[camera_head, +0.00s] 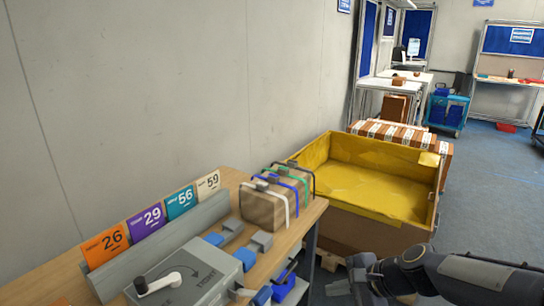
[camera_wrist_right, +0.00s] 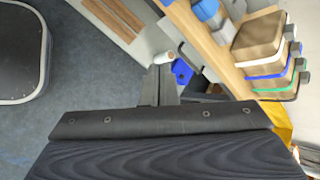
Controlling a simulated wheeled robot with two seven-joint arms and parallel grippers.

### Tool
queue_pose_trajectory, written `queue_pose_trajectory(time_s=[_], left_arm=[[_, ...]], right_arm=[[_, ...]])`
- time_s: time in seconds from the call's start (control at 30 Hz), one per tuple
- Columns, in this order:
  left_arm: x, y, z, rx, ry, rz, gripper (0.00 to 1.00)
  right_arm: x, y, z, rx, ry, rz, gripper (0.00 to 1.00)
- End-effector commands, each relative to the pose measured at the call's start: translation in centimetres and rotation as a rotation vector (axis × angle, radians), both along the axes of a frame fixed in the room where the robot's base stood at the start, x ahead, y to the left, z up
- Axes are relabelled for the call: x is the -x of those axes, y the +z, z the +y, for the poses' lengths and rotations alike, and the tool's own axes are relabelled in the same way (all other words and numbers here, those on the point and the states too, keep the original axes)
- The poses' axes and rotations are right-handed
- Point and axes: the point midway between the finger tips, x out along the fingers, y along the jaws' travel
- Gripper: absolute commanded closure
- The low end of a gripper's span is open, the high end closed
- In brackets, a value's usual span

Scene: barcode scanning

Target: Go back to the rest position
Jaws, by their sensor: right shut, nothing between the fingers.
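My right arm comes in from the lower right of the head view. Its gripper (camera_head: 352,275) is above the floor, to the right of the wooden workbench (camera_head: 228,182) and in front of the yellow-lined box. In the right wrist view, the fingers of this gripper (camera_wrist_right: 158,76) are together with nothing between them. They point toward the bench edge and a blue object (camera_wrist_right: 182,72). My left gripper shows in neither view.
A grey machine with a crank (camera_head: 190,275) is in front. The large yellow-lined box (camera_head: 375,190) stands beyond. Blue floor (camera_head: 480,200) is open at right.

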Motion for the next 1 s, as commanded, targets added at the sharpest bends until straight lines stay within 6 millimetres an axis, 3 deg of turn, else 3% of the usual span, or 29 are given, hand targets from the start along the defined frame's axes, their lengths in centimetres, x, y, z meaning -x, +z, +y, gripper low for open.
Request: queue_pose_trajectory(time_s=[0.03,0.2,0.4,0.5,0.67,1.0], left_arm=[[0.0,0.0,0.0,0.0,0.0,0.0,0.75],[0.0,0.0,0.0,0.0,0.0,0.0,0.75],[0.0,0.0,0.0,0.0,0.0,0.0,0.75],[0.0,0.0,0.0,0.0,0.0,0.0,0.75],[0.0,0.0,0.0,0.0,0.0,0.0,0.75],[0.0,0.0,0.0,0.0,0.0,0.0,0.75]], right_arm=[[2.4,1.6,-0.8,0.063,0.078,-0.08,1.0],[10.4,3.8,-3.0,0.308,0.359,-0.303,1.0],[18.2,3.1,-5.0,0.591,0.638,-0.478,1.0],[20.4,2.3,-5.7,0.691,0.73,-0.521,1.0],[22.0,1.6,-6.2,0.767,0.804,-0.548,1.0],[22.1,1.5,-6.2,0.77,0.807,-0.549,1.0]])
